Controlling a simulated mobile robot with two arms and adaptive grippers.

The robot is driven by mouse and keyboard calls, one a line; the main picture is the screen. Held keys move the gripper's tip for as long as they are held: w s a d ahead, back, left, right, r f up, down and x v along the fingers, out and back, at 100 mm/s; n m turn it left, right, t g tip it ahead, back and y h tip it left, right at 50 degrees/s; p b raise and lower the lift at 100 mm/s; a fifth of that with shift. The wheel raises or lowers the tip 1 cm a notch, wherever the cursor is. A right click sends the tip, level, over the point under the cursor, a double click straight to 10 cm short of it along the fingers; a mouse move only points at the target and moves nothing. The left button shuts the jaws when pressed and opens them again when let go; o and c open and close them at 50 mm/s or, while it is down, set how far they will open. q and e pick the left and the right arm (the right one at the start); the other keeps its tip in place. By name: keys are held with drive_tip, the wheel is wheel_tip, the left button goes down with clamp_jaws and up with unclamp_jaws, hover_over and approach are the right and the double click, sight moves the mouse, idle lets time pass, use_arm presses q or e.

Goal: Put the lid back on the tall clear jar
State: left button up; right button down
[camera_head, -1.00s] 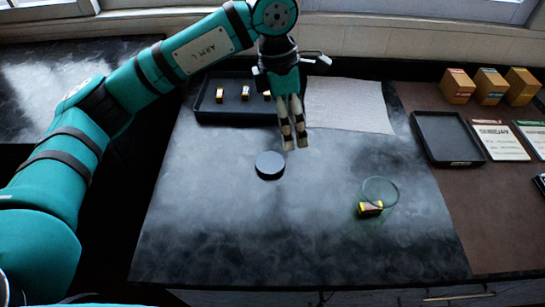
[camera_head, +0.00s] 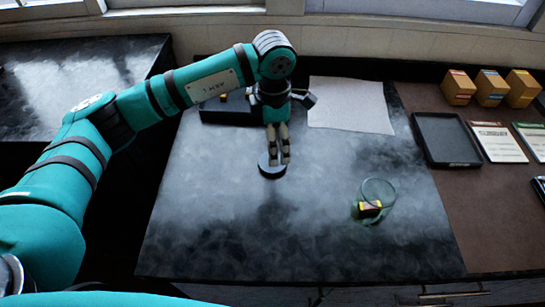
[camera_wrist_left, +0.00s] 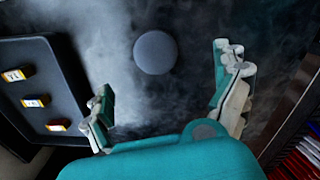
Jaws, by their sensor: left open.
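The lid, a dark round disc (camera_head: 272,168), lies flat on the dark table. It also shows in the left wrist view as a grey disc (camera_wrist_left: 155,52), beyond the fingertips. The clear jar (camera_head: 375,200) stands to the right on the table, open at the top, with a yellow and dark block (camera_head: 369,207) seen in it through its wall. My left gripper (camera_head: 278,160) points down above the lid and overlaps it in the head view. In the left wrist view its fingers (camera_wrist_left: 165,90) are spread wide with nothing between them. My right gripper is in neither view.
A black tray (camera_wrist_left: 50,85) with several small blocks lies at the back left. A pale sheet (camera_head: 350,105) lies behind the jar. An empty black tray (camera_head: 446,140), cards and yellow boxes (camera_head: 491,88) are on the brown surface at right. The table's front is clear.

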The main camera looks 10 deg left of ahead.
use_arm(q)
drive_tip(key=shift+f+p, duration=0.35)
drive_tip(key=shift+f, duration=1.45)
drive_tip(key=shift+f, duration=0.1)
drive_tip(key=f+p, duration=0.1)
drive_tip(key=f, duration=0.2)
drive_tip(key=f+p, duration=0.1)
drive_tip(key=shift+w+a+f+p, duration=0.2)
drive_tip(key=shift+w+f+p, duration=0.05)
drive_tip(key=shift+w+p, duration=0.05)
drive_tip(key=shift+f, duration=0.25)
drive_tip(key=c, duration=1)
